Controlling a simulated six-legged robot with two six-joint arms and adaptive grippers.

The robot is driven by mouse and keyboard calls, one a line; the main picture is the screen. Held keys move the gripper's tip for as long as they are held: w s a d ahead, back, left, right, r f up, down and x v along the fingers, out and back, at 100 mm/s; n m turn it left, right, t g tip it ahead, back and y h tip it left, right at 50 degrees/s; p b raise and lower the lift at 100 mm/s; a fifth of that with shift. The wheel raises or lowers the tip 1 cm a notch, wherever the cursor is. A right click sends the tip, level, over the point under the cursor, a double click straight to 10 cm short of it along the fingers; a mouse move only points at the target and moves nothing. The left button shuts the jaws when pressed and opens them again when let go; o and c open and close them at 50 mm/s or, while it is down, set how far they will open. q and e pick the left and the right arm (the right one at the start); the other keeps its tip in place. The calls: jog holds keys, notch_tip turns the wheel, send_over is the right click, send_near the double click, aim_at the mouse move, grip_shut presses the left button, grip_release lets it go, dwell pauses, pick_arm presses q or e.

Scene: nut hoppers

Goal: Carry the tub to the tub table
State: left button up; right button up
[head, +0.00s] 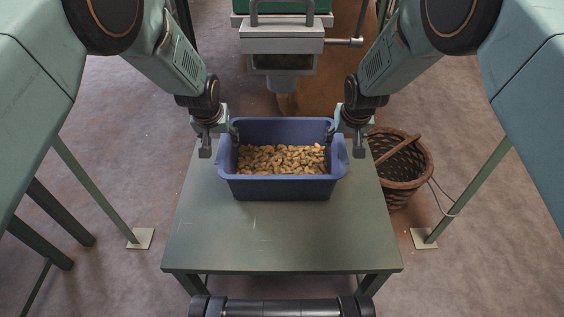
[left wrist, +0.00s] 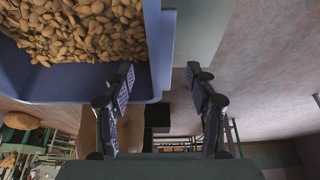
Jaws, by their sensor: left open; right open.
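A blue tub (head: 283,189) filled with light brown nuts (head: 282,159) stands upright on a green table (head: 270,237). My left gripper (head: 219,144) is open at the tub's left side, one finger by the inner side of the rim and one outside. In the left wrist view, the tub wall (left wrist: 162,50) shows between the open fingers of that gripper (left wrist: 160,78). My right gripper (head: 345,141) is open at the tub's right side, likewise spread across the rim. I cannot tell whether either touches the tub.
A nut hopper (head: 282,46) with a spout stands just behind the tub. A wicker basket (head: 402,172) sits on the floor right of the table. Green posts (head: 95,188) flank the table on both sides. The table's front part is clear.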

aim_at(224, 144)
pick_arm(q)
jog(key=shift+x, duration=2.3)
pick_arm(e)
jog(key=shift+x, duration=2.3)
pick_arm(q)
jog(key=shift+w, duration=0.1)
jog(key=shift+c, duration=0.2)
pick_arm(e)
jog(key=shift+c, duration=0.2)
pick_arm(q)
grip_shut()
pick_arm(e)
grip_shut()
pick_arm(q)
jog(key=shift+w+r, duration=0.1)
jog(key=shift+r, duration=0.05)
pick_arm(e)
jog(key=shift+w+r, duration=0.1)
jog(key=shift+w, duration=0.1)
